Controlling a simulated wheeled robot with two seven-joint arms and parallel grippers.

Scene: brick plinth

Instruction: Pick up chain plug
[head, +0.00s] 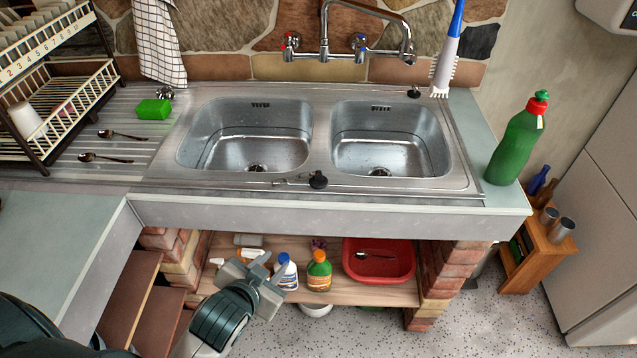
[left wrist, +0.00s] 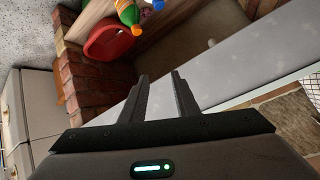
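A black chain plug (head: 318,180) lies on the front rim of the steel double sink (head: 321,160), near the middle between the two basins, with a thin chain running left from it. A second black plug (head: 414,92) sits at the sink's back right edge. My left gripper (head: 274,264) is below and to the left of the front plug in the head view, in front of the shelf under the counter. In the left wrist view its two fingers (left wrist: 159,80) are apart with nothing between them. No plug can be made out in that view. My right gripper is not in view.
The counter's front edge (head: 330,210) lies between my left gripper and the sink top. A green bottle (head: 517,140) stands at right. A green sponge (head: 153,109) and two spoons lie at left. Below are bottles (head: 319,270), a red basin (head: 379,262) and brick pillars (head: 452,275).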

